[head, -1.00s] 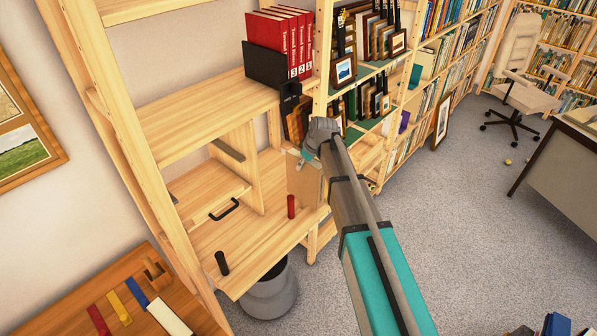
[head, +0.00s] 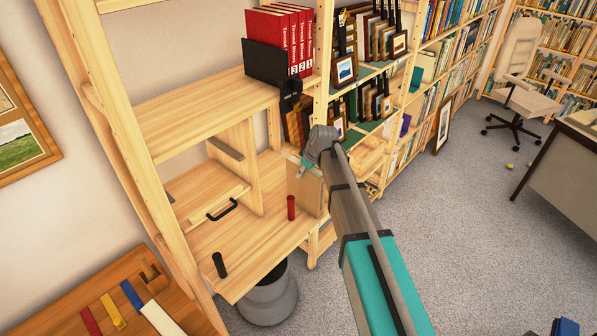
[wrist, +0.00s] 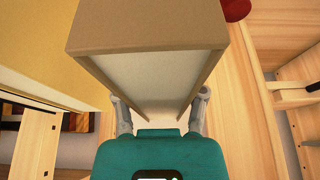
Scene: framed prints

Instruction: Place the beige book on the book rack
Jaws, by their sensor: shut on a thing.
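The beige book (wrist: 150,30) fills the top of the wrist view, its tan cover and pale page edge facing the camera. My gripper (wrist: 158,95) is shut on it, with one finger on each side. In the head view my gripper (head: 308,164) holds the book (head: 310,190) upright in front of the light wood shelf unit (head: 205,100), by its lower shelf. My arm hides part of the book. I cannot tell for certain which piece is the book rack.
A red cylinder (head: 291,208) and a black cylinder (head: 219,265) stand on the lower shelf (head: 245,240). A grey bin (head: 268,300) is below. Coloured strips (head: 112,310) lie on brown wood at lower left.

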